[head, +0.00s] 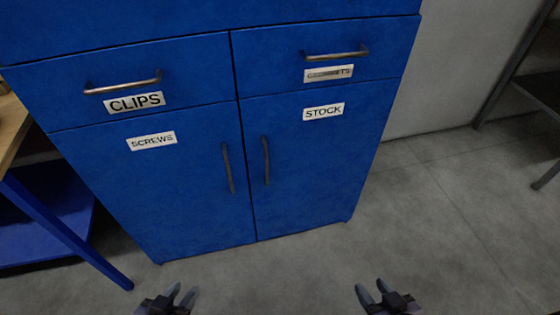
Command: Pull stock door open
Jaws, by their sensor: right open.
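The stock door (325,170) is the lower right door of a blue cabinet, under a white label reading STOCK (323,112). It looks shut, flush with the door beside it. Its dark vertical handle (265,160) is near its left edge. My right gripper (373,291) is open and empty at the bottom of the view, below and to the right of the door, apart from the handle. My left gripper (182,293) is at the bottom left, below the screws door; its fingers are apart with nothing between them.
The screws door (150,190), with its own handle (228,167), is left of the stock door. Drawers with handles (335,53) sit above. A workbench with a blue leg (70,235) stands at left. Grey floor (430,230) is clear in front and right; a dark rack (535,95) stands far right.

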